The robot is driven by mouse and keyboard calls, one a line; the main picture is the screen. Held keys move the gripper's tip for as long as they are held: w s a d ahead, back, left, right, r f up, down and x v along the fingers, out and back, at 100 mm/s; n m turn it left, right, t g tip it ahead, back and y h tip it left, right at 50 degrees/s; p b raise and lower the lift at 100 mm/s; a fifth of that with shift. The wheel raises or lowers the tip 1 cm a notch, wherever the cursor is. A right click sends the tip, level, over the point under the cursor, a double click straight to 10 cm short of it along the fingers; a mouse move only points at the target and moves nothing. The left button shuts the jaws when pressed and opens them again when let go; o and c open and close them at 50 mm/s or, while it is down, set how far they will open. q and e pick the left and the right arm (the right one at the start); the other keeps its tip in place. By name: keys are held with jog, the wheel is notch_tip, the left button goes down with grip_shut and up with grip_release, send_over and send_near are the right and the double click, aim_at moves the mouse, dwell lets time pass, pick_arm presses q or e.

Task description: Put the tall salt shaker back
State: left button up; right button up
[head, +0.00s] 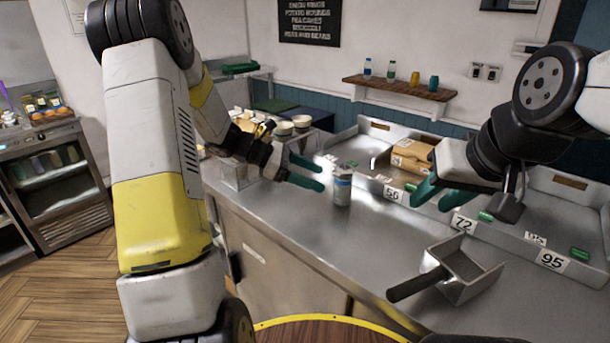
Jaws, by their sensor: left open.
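A wall shelf (400,88) at the back holds several small bottles and shakers. A metal scoop (462,272) with a dark handle lies at the front right. Numbered trays (540,225) and a cardboard box (408,153) are behind. Bowls (302,121) stand behind my left gripper.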

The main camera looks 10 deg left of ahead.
pick_arm(q)
jog(key=s+a+r+m+t+y, duration=0.2)
jog(key=s+r+m+y, duration=0.3)
jog(key=s+m, duration=0.4)
jog(key=s+a+r+m+t+y, duration=0.2)
jog(key=s+a+r+m+y, duration=0.2)
jog(key=s, duration=1.1)
notch_tip(320, 180, up, 3)
jog(key=m+y, duration=0.1)
jog(key=m, duration=0.5)
jog(key=shift+s+m, duration=0.25)
jog(key=shift+m, duration=0.05)
jog(key=shift+a, duration=0.1)
